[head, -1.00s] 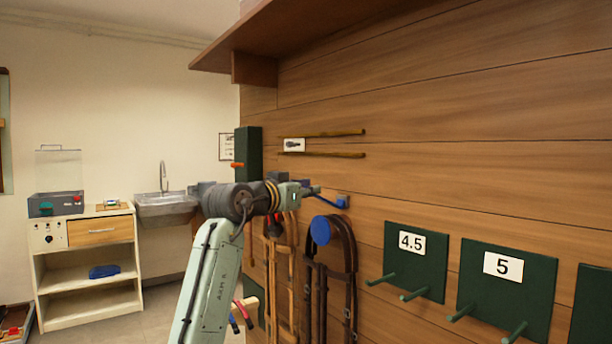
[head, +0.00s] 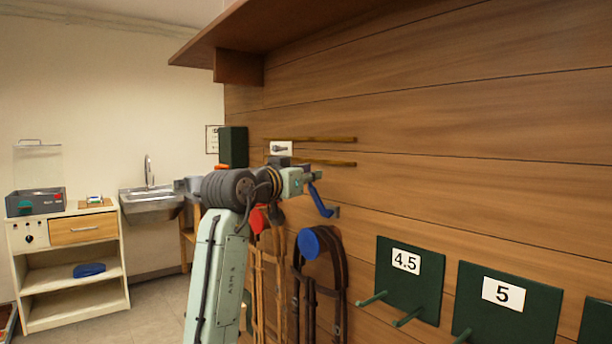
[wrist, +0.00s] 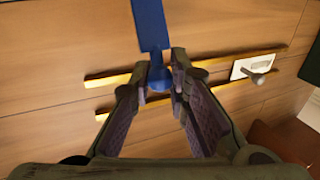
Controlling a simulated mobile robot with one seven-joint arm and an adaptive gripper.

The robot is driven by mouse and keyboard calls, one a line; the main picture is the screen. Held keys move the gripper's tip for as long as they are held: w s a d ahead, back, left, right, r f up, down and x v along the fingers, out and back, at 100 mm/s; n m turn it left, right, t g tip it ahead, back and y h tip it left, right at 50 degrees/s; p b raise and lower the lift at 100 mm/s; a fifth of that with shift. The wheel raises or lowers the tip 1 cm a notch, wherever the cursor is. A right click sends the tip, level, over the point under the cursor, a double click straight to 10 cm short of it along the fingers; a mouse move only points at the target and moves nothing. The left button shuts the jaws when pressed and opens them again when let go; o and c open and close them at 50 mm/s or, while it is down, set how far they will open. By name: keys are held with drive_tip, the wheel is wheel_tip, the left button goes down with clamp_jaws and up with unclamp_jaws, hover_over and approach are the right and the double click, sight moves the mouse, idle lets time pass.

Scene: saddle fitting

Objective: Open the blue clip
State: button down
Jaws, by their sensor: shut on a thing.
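The blue clip (head: 320,200) is on the wooden wall in the head view. Its blue arm slants from its lower end at the wall up and left to my gripper (head: 313,178). In the wrist view the blue clip (wrist: 150,25) is a flat blue strip from the top edge, ending in a rounded blue tip between my fingertips (wrist: 160,78). My gripper is shut on this tip. The fingertips partly hide the tip's sides, and the clip's wall mount is small in the head view.
Below hang brown straps on a blue round holder (head: 309,243). Green peg boards (head: 408,285) stand at the right. A wooden shelf (head: 300,35) juts out above.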

drive_tip(key=shift+d+r, duration=0.1)
drive_tip(key=shift+d, duration=0.05)
drive_tip(key=c, duration=1.5)
unclamp_jaws()
drive_tip(key=shift+c, duration=0.2)
drive_tip(key=v, duration=1.2)
